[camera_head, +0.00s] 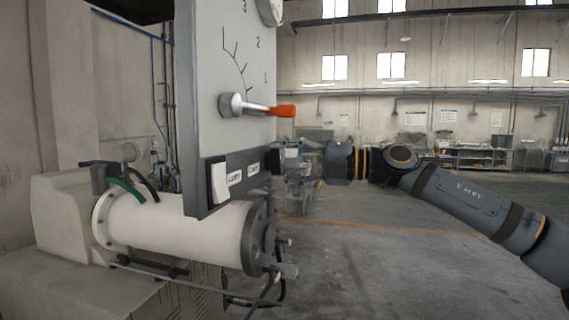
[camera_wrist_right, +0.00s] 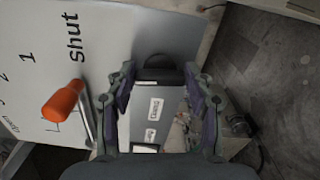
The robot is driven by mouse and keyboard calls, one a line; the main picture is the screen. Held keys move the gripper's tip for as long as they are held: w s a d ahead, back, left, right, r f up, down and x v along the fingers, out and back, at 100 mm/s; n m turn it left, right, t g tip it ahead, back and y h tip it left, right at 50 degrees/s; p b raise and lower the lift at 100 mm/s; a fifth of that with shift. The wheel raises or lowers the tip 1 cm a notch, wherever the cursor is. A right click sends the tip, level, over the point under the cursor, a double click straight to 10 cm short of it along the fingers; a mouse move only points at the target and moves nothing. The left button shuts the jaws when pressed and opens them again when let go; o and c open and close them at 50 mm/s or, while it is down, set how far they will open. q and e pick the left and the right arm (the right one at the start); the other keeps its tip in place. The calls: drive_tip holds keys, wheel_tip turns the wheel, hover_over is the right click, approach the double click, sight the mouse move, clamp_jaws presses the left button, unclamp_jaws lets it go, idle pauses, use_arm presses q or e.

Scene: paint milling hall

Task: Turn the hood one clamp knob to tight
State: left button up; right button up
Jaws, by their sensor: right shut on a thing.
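A dark round knob (camera_wrist_right: 158,68) stands at the far end of the grey strip (camera_wrist_right: 160,90) below a white panel (camera_head: 222,70). My right gripper (camera_wrist_right: 160,82) has its two fingers on either side of this knob and is shut on it. In the head view my right gripper (camera_head: 290,152) is at the panel's right edge, small and partly hard to make out; the knob cannot be made out there. The strip also carries a white rocker switch (camera_head: 219,184) and two small labels. I cannot read a setting on the knob. My left gripper is not in view.
A lever with an orange grip (camera_head: 280,111) sticks out of the white panel above the strip; it also shows beside my fingers in the wrist view (camera_wrist_right: 63,101). A white cylinder (camera_head: 175,222) lies below the panel. The floor (camera_head: 400,270) at right is open.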

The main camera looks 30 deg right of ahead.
drive_tip(key=shift+m, duration=1)
drive_tip(key=o, duration=1.2)
drive_tip(key=shift+d, duration=0.1)
drive_tip(key=shift+c, duration=0.2)
